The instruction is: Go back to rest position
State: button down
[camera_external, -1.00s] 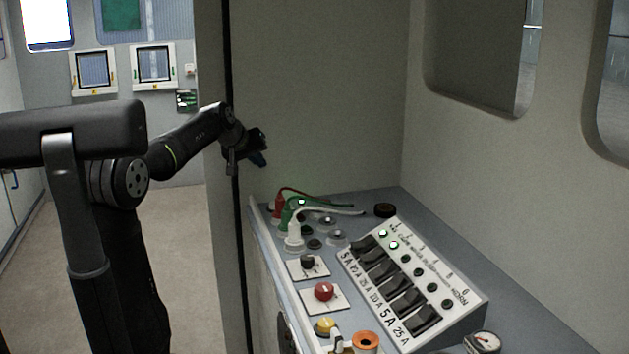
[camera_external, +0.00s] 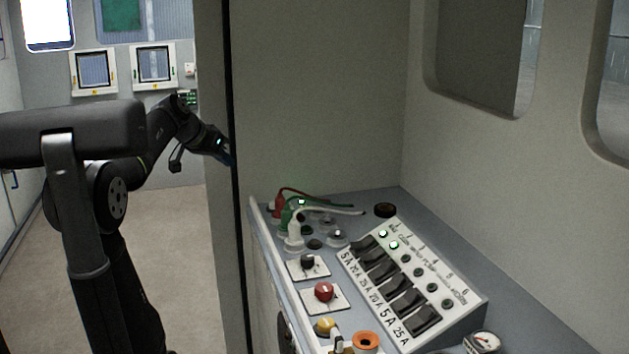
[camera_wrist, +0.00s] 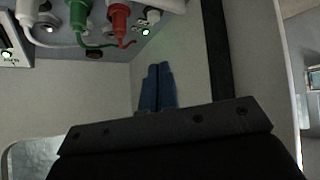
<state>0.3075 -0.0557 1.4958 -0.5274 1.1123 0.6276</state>
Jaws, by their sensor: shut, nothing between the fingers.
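My gripper (camera_external: 226,155) is in front of the narrow wall edge, left of the console and above its level, clear of the plugs and switches. In the wrist view its blue fingers (camera_wrist: 157,88) are together, with nothing between them. The console (camera_external: 375,214) carries a red plug (camera_external: 278,207), a green plug (camera_external: 287,216) and a white plug (camera_external: 294,236), each with a cable. The plugs also show at the top left of the wrist view.
A sloped switch panel (camera_external: 468,306) with black rockers and two lit green lamps sits on the console. A red knob (camera_external: 323,291), a yellow knob (camera_external: 325,326) and an orange ring (camera_external: 366,341) are near the front. The wall edge (camera_external: 215,230) stands beside my gripper. Open floor lies left.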

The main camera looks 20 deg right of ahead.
jog(key=w+d+f+m, duration=0.1)
jog(key=d+f+m, duration=0.1)
jog(key=d+f, duration=0.25)
jog(key=a+f+v, duration=0.1)
jog(key=v, duration=0.7)
jog(key=shift+a, duration=0.2)
jog(key=shift+w, duration=0.15)
dwell(0.5)
jog(key=x, duration=0.8)
jog(key=v, duration=0.8)
jog(key=shift+w+r+n, duration=0.2)
jog(key=shift+r+n, duration=0.05)
jog(key=shift+n, duration=0.05)
jog(key=shift+d, duration=0.15)
